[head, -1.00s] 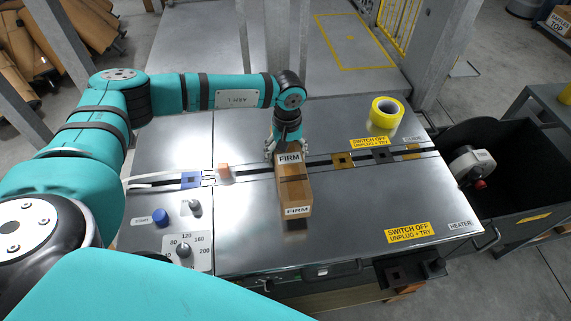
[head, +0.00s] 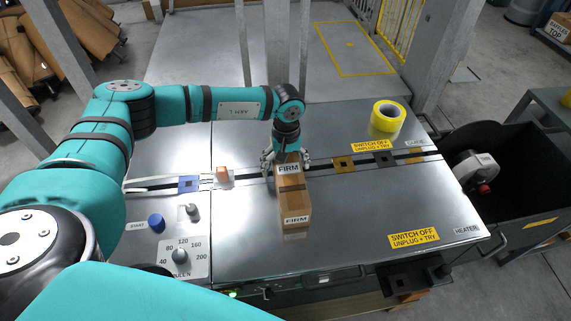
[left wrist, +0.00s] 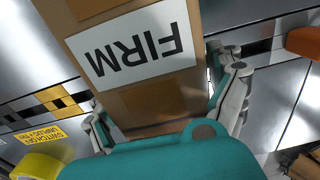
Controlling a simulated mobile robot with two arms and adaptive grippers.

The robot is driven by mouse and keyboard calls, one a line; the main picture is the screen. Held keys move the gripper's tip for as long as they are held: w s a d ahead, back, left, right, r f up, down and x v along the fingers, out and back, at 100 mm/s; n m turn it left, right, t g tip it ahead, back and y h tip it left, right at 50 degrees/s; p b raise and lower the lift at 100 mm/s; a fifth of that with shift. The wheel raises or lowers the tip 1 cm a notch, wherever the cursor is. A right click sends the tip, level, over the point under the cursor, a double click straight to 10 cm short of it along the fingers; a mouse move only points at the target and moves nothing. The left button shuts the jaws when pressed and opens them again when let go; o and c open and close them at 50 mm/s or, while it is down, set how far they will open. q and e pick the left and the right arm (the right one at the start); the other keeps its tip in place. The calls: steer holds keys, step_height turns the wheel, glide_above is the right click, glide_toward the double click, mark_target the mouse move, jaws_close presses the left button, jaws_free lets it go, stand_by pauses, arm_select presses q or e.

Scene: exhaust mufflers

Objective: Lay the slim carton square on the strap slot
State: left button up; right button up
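The slim brown carton (head: 293,199) lies lengthwise across the dark strap slot (head: 327,166), its far part over the slot and most of its length towards me. It looks roughly square to the slot; small skew cannot be told. White FIRM labels mark its far and near ends; one label (left wrist: 136,47) shows large in the left wrist view. My left gripper (head: 286,163) is at the carton's far end, pointing down, its fingers spread on either side with slight gaps showing. The left wrist view shows those fingers (left wrist: 165,105) flanking the carton. My right gripper is not in view.
A yellow tape roll (head: 387,116) stands at the table's back right. An orange block (head: 222,174) and blue piece (head: 188,184) sit by the slot at left. Control knobs (head: 180,256) are front left. A black bin (head: 500,150) stands right.

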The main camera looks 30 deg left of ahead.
arm_select(q)
steer(key=shift+r, duration=0.15)
step_height(320, 180, up, 12)
steer(key=shift+d+r+b, duration=0.1)
steer(key=shift+b, duration=0.25)
stand_by(0.3)
stand_by(0.4)
